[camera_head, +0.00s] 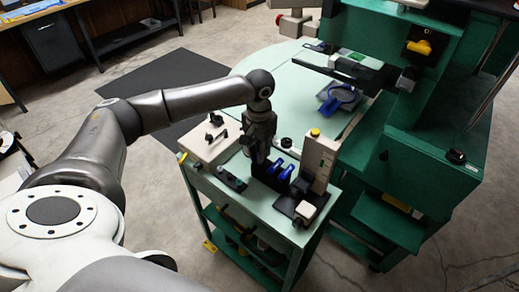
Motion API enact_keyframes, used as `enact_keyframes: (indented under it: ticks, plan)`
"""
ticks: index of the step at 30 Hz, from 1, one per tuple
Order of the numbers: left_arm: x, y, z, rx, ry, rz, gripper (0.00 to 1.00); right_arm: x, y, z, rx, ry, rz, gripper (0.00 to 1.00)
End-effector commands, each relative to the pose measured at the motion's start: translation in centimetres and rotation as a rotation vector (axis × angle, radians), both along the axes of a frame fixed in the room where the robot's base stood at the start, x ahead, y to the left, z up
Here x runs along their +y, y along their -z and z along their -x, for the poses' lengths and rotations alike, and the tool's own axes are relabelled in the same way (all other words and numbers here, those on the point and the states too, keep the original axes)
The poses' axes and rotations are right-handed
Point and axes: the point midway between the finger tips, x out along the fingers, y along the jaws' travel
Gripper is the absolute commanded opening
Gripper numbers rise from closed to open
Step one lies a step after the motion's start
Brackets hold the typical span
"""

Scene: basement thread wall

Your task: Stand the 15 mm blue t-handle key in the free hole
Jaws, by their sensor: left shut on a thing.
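My left gripper (259,158) points down over the left end of a dark block (268,182) on the green cart. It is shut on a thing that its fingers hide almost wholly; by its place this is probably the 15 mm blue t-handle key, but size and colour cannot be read. Two blue handles (276,167) (286,173) stand side by side in the block, just right of the gripper. The free hole cannot be made out; the gripper covers that part of the block. My right gripper is not in view.
A beige upright box with a yellow top (318,158) stands close right of the block. A beige case with black knobs (208,143) lies to the left. A blue-handled thing (339,97) lies on the pale round table behind. A green machine (420,150) stands at right.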

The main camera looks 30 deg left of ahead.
Motion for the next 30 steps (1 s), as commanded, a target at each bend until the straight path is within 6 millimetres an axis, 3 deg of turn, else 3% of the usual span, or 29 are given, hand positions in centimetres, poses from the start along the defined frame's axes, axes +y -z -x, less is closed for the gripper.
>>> enact_keyframes:
  ticks: [6,7,13,23,30]
  plan:
    - [0.0,0.2,0.0,-0.001,0.000,0.000,0.00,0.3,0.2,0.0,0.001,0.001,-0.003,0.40]
    - [0.0,0.2,0.0,-0.001,0.000,0.000,0.19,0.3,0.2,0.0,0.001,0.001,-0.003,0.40]
    - [0.0,0.2,0.0,-0.001,0.000,0.000,0.43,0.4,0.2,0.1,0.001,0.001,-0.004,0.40]
    - [0.0,0.0,0.0,-0.001,0.000,0.000,0.43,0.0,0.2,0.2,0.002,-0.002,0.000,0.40]
    - [0.0,-3.7,-0.1,-0.005,0.001,0.000,0.43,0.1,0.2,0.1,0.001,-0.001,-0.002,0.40]
